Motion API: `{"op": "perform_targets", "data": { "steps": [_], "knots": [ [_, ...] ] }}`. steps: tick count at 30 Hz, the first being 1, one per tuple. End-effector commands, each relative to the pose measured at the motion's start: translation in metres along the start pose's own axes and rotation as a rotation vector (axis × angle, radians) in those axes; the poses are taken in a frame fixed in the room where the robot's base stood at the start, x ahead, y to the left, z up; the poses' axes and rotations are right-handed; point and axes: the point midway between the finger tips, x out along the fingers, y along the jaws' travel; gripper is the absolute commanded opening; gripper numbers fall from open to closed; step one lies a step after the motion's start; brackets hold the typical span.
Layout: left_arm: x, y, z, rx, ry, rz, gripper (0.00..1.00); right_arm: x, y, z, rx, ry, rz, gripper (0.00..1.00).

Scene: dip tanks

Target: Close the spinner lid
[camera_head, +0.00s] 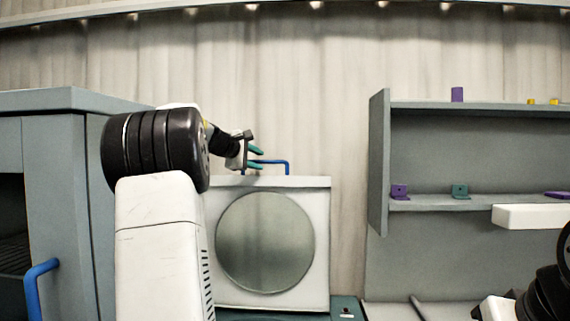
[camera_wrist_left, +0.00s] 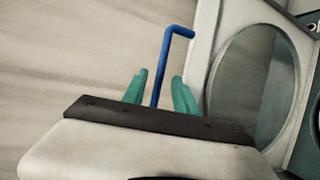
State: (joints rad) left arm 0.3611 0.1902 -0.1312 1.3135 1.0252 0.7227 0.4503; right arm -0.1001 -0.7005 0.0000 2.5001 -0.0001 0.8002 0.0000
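The spinner lid (camera_head: 322,243) is a white square panel with a large round grey window, standing raised and facing me in the head view. A blue bar handle (camera_head: 287,164) rises from its top edge. My left gripper (camera_head: 258,158) is at the left end of this handle, with teal fingers apart. In the left wrist view the blue handle (camera_wrist_left: 164,65) runs between the two open fingers, with a gap on each side. The lid shows there at the right (camera_wrist_left: 205,40). The spinner body (camera_head: 345,306) shows only as a teal edge below the lid. My right gripper's fingers are not visible.
A grey cabinet (camera_head: 60,160) with a blue handle (camera_head: 36,285) stands at the left. A grey shelf unit (camera_head: 378,160) at the right holds purple, teal and yellow pieces. A pale wall (camera_head: 320,80) is close behind the lid. My right arm shows at the lower right.

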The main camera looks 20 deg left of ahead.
Motion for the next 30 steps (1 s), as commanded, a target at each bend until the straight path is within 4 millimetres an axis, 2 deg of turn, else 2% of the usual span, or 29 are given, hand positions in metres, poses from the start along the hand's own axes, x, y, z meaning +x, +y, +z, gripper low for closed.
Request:
{"op": "perform_targets", "data": {
  "steps": [3,7,12,18,19,24,30],
  "knots": [
    [0.021,-0.002,0.001,0.001,-0.002,-0.003,0.34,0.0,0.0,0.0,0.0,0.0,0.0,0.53],
    [0.036,-0.001,0.0,0.002,-0.001,-0.002,0.34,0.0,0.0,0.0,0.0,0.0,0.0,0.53],
    [0.043,-0.001,0.0,0.002,0.001,-0.001,0.34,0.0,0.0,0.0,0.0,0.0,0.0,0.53],
    [0.043,-0.001,0.0,0.002,0.001,-0.001,0.34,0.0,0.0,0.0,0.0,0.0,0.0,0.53],
    [0.043,-0.001,0.0,0.002,0.001,-0.001,0.32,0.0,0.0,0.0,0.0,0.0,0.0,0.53],
    [0.043,-0.001,0.0,0.002,0.0,-0.001,0.0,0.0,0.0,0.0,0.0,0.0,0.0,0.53],
    [0.043,-0.001,0.0,0.002,0.0,-0.002,0.0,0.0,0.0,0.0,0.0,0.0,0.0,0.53]
  ]
}}
